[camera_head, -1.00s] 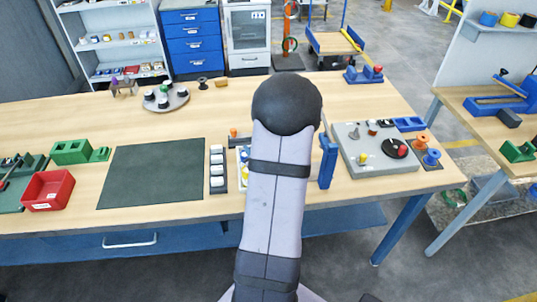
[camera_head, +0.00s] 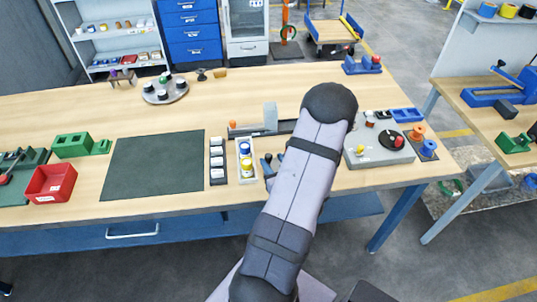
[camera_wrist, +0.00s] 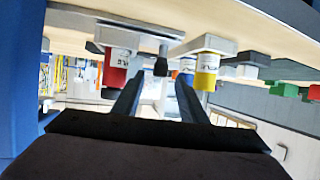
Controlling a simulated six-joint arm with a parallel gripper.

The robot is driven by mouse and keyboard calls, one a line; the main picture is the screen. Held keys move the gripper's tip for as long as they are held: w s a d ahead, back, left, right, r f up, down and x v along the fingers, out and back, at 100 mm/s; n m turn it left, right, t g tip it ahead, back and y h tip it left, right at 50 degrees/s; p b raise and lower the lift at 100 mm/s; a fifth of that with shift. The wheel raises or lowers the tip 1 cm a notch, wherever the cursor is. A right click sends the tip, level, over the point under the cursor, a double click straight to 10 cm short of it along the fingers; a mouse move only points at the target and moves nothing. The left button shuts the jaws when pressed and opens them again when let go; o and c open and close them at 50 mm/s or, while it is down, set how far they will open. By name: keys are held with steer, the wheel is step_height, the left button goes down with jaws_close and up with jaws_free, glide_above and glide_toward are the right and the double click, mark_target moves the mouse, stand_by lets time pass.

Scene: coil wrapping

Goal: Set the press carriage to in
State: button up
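A grey upright block (camera_head: 270,118) stands on a dark rail-like base (camera_head: 250,131) behind my arm in the head view. An orange knob (camera_head: 232,124) is at its left end. This looks like the press; my arm hides its right part, and I cannot tell the carriage's position. My gripper (camera_wrist: 158,88) has two dark fingers, apart and empty in the wrist view. Beyond them, between the tips, a black knob (camera_wrist: 161,65) projects from a grey plate (camera_wrist: 140,30). A labelled red cylinder (camera_wrist: 117,67) is beside it. The wrist view looks upside down.
A white tray (camera_head: 238,178) with coloured rolls and a dark strip of white-topped pieces (camera_head: 217,182) lie left of my arm. A grey panel (camera_head: 402,159) with knobs is at right. A yellow cylinder (camera_wrist: 207,72) is right of the fingers. The green mat (camera_head: 150,170) is clear.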

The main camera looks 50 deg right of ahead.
mark_target(270, 157)
steer(key=shift+p+x, duration=0.7)
steer(key=shift+x, duration=1.8)
